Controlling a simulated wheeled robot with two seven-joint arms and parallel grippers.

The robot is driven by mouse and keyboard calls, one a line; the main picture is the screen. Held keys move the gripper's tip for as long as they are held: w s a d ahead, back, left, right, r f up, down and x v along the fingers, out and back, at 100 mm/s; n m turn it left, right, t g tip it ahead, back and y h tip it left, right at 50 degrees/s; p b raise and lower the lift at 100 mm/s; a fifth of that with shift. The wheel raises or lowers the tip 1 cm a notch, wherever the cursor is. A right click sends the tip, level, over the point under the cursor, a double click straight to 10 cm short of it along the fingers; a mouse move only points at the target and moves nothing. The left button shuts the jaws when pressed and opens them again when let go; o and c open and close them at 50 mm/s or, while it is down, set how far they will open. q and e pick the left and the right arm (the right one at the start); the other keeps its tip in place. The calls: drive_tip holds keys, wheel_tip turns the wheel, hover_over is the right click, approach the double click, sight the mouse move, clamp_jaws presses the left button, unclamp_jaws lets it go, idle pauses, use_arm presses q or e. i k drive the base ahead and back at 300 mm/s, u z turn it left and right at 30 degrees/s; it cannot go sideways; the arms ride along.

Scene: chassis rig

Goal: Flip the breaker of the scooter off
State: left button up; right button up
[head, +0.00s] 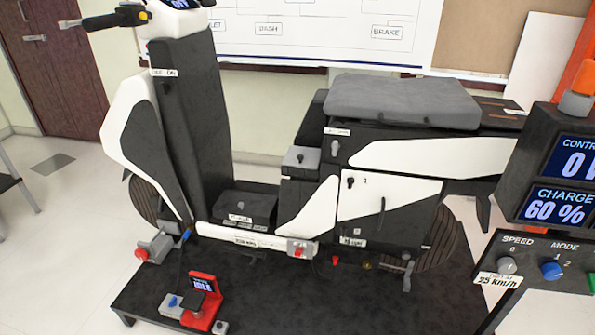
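The scooter (400,215) stands on a low black platform, its handlebar at the left and grey seat (400,100) at the right. I cannot tell for sure which part is the breaker. A grey box (300,160) with a small dark lever or knob on top sits just in front of the seat. A small switch (335,147) is below the seat's front edge. A white side panel (385,210) carries a black knob (351,183) near a "1" mark. Neither of my grippers is in view.
A control stand (555,180) at the right reads "CHARGE 60 %" and has speed and mode knobs. A red device (204,300) with a small screen sits at the black platform's (280,300) front left. A whiteboard (330,30) is behind.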

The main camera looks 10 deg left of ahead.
sight(298, 252)
drive_tip(key=k, duration=0.7)
drive_tip(key=z, duration=0.3)
drive_tip(key=i, duration=0.35)
drive_tip(key=z, duration=0.85)
drive_tip(key=i, duration=0.9)
drive_tip(key=u, duration=0.6)
drive_tip(key=i, duration=0.65)
drive_tip(key=u, duration=0.7)
